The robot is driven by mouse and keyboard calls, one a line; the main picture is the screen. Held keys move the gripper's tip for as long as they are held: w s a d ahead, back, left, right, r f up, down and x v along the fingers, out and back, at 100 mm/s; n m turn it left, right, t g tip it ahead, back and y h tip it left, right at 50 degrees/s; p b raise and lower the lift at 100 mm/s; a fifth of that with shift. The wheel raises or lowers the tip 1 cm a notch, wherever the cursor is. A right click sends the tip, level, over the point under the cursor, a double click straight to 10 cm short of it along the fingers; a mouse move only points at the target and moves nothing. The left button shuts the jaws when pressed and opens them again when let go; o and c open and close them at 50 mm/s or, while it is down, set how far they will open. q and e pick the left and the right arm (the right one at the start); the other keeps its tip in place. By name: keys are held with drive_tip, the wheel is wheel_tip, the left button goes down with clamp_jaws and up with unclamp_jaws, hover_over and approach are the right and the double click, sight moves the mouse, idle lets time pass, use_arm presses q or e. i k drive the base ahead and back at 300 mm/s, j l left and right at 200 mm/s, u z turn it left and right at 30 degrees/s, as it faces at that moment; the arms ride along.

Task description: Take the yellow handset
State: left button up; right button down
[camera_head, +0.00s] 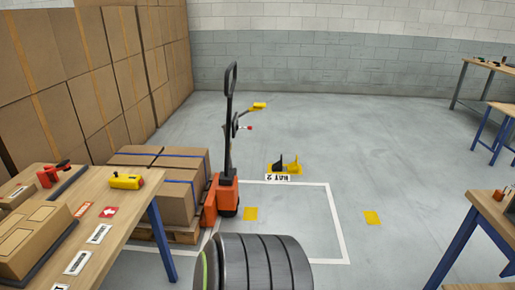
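Two yellow things could be the handset, and I cannot tell for sure which it is. One yellow body with dark and red details (126,181) lies on the wooden table at the left, near its back right corner. A smaller yellow piece (258,106) sits out to the right of the upright handle of the orange pallet truck (227,196), near a thin arm with a red tip. Neither of my grippers is in view.
The left table (139,208) also carries a red tool (52,174), cartons and labels. Boxes on a pallet (181,236) stand beside the truck. A yellow-black floor piece (285,168) stands by a bay sign. Workbenches are at right; the middle floor is mostly clear.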

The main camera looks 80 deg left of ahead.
sight(118, 180)
drive_tip(key=u, duration=3.35)
